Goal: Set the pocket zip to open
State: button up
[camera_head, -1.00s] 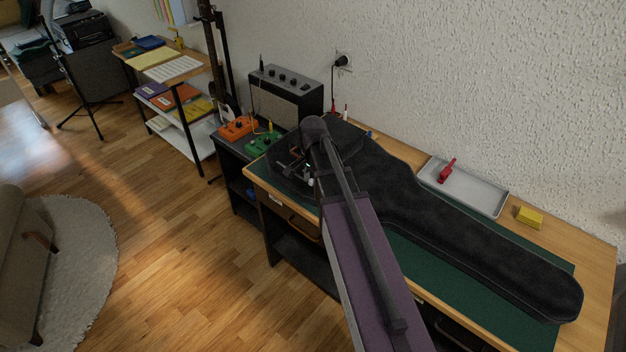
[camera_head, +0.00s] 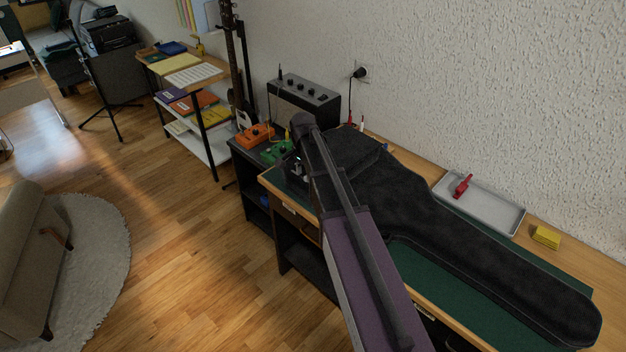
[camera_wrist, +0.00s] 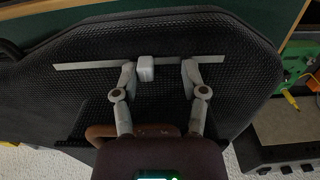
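The black gig bag (camera_head: 440,225) lies on the bench. Its pocket (camera_wrist: 90,90) fills much of the wrist view. A pale grey zip track (camera_wrist: 85,65) runs straight across the pocket there. A small light grey block, the zip pull (camera_wrist: 146,68), sits on the track a little left of its middle. My gripper (camera_wrist: 160,72) is open, with one finger on each side of the pull. The left fingertip is close to the pull; a clear gap shows on the right. Whether the left finger touches it, I cannot tell. In the head view my arm hides the pull.
A green mat (camera_head: 455,285) lies under the bag. A grey tray (camera_head: 490,210) with a red tool (camera_head: 462,186) and a yellow block (camera_head: 546,236) are along the wall side. Orange (camera_head: 256,134) and green (camera_head: 277,151) pedals stand beyond the bag's wide end.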

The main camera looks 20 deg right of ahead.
jog(key=w, duration=0.1)
jog(key=w+a, duration=0.1)
jog(key=w, duration=0.1)
jog(key=shift+w+a+r, duration=0.2)
jog(key=shift+a, duration=0.2)
jog(key=shift+s+r+p, duration=0.15)
jog(key=shift+r+p, duration=0.3)
jog(key=shift+p, duration=0.25)
notch_tip(320, 180, up, 13)
jog(key=w+p, duration=0.1)
jog(key=p, duration=1.1)
jog(key=shift+w+a+f, duration=0.15)
jog(key=shift+a+f, duration=0.05)
jog(key=shift+a, duration=0.1)
jog(key=shift+s+d, duration=0.25)
jog(key=shift+s, duration=0.35)
jog(key=shift+s+d, duration=0.25)
jog(key=shift+s, duration=0.3)
